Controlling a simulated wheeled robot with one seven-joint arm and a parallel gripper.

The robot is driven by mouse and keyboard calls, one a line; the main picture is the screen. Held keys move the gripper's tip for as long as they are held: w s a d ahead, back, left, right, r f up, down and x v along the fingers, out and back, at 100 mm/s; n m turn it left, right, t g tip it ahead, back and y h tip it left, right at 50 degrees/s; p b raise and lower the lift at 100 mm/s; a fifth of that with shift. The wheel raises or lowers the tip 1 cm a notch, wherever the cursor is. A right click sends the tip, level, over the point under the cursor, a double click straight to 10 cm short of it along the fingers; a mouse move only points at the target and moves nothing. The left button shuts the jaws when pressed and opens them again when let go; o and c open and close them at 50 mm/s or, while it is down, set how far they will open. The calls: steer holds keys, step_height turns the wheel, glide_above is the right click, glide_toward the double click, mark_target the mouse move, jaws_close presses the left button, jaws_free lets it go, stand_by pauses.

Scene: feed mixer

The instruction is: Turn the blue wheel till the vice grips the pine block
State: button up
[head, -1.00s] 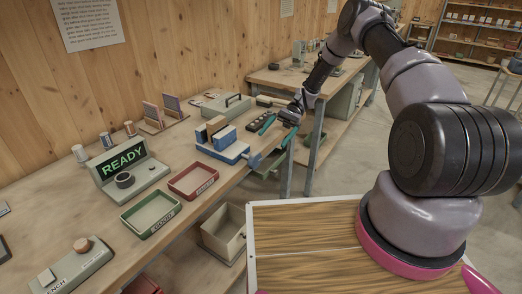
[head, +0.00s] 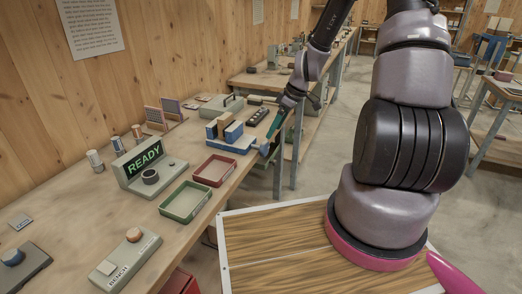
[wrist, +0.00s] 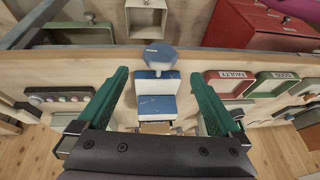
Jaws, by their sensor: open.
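The vice (head: 226,143) is blue and white and stands on the bench near its front edge. A tan pine block (head: 225,121) stands upright between its blue jaws; the head view does not show clearly whether they touch it. The blue wheel (wrist: 160,53) faces my gripper in the wrist view, at the front end of the vice. My gripper (wrist: 160,76) is open and empty, with its teal fingers on either side of the wheel in the picture. The wheel looks a little beyond the fingertips. In the head view my gripper (head: 270,134) is at the vice's right end.
A red tray (head: 214,171) and a green tray (head: 186,201) lie on the bench left of the vice. A READY display (head: 143,158) stands farther left. A dark block with several knobs (head: 257,116) sits close behind my gripper.

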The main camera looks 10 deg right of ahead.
mark_target(268, 143)
steer(key=x, duration=0.9)
steer(key=shift+a+f, duration=0.2)
steer(key=shift+w, duration=0.1)
steer(key=c, duration=1.3)
